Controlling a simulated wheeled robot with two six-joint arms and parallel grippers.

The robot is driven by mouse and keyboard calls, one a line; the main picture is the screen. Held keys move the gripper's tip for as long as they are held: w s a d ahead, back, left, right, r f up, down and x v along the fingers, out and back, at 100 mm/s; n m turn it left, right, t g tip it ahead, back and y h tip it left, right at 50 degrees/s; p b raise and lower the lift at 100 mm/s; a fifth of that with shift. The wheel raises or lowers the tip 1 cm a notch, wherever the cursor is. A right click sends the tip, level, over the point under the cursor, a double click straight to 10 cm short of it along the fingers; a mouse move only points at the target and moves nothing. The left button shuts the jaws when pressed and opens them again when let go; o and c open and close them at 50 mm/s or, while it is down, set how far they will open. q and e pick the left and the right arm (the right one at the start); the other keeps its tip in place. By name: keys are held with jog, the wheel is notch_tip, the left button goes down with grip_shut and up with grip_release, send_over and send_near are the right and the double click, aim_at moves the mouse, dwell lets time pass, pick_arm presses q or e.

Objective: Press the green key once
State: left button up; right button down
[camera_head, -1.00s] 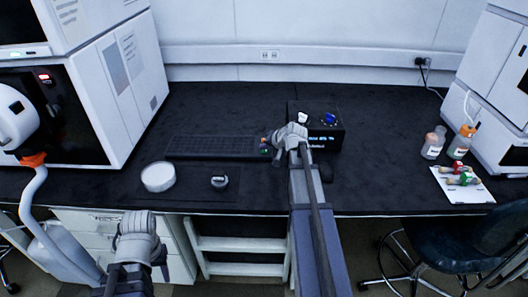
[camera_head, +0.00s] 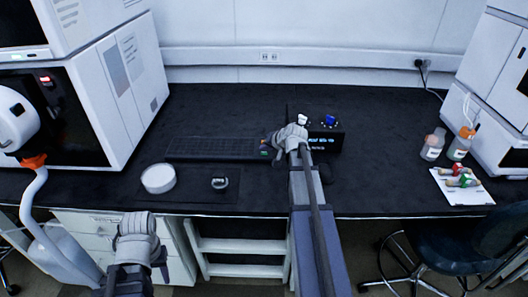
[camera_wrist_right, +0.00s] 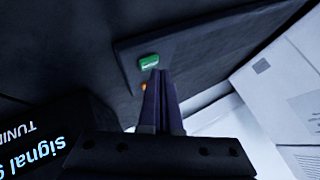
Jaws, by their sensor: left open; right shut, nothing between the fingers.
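The green key (camera_wrist_right: 149,62) sits at the end of a dark panel in the right wrist view, with a small orange key beside it. In the head view, the green key (camera_head: 265,154) shows small at the right end of the long dark keyboard (camera_head: 210,147). My right gripper (camera_wrist_right: 156,76) is shut and empty. Its fingertips overlap the green key's lower edge in the picture; I cannot tell whether they touch it. In the head view, my right gripper (camera_head: 272,143) hangs over the keyboard's right end. My left gripper (camera_head: 138,250) is open, low in front of the bench.
A black box (camera_head: 322,138) with lit text and knobs stands right of the keyboard. A white round dish (camera_head: 158,178) and a small dark knob-like object (camera_head: 219,183) lie in front. Bottles (camera_head: 458,145) and a white sheet (camera_head: 460,190) are at right. The bench between is clear.

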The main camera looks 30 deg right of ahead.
jog(key=shift+r, duration=0.35)
jog(key=shift+r, duration=0.15)
notch_tip(320, 180, up, 5)
jog(key=p, duration=0.5)
jog(key=shift+f, duration=0.2)
dwell(0.6)
